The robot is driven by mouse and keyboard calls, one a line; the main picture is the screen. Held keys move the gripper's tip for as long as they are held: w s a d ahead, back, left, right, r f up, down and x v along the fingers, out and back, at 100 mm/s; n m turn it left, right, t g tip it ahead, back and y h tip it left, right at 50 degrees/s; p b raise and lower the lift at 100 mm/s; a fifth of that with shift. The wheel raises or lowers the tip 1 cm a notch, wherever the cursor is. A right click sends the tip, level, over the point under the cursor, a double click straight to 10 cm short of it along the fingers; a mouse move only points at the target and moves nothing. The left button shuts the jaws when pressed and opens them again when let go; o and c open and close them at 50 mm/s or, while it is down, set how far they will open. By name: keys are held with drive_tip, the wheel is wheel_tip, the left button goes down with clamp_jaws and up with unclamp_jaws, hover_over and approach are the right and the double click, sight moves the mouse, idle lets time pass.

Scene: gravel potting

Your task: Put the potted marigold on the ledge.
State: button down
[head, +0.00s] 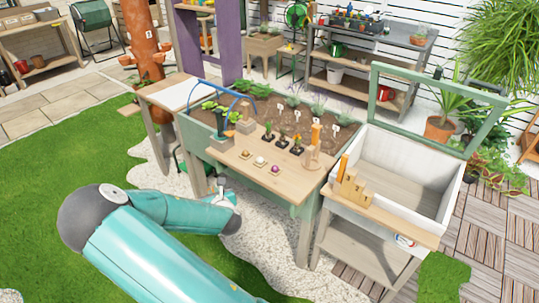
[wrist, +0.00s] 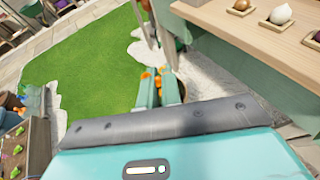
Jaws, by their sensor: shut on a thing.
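The marigold shows in the wrist view as small orange blooms (wrist: 159,71) between and just beyond the two green fingers of my gripper (wrist: 158,90). A brown edge beside the right finger may be its pot; most of the pot is hidden. My gripper is shut on it. In the head view my gripper (head: 222,184) is low in front of the planter, and I cannot make out the marigold there. A wooden ledge (head: 235,158) runs along the planter's front, above and to the right of my gripper; its edge also shows in the wrist view (wrist: 235,35).
A planter leg (head: 306,228) stands to the right. A white cold frame (head: 400,175) stands further right. Gravel and lawn (head: 50,205) lie open at left.

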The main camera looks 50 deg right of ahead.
drive_tip(key=s+d+r+m+g+h, duration=0.15)
drive_tip(key=s+d+r, duration=0.3)
drive_tip(key=d, duration=0.45)
drive_tip(key=s+d+r+m+g+h, duration=0.1)
drive_tip(key=s+d+r+m+h, duration=0.15)
drive_tip(key=s+d, duration=0.4)
drive_tip(key=s+d+r+m+g+h, duration=0.2)
drive_tip(key=s+d+r, duration=0.15)
drive_tip(key=d, duration=0.65)
drive_tip(key=shift+w+d+f, duration=0.1)
drive_tip(key=shift+f, duration=4.3)
drive_tip(key=c, duration=1.6)
unclamp_jaws()
drive_tip(key=shift+f, duration=0.1)
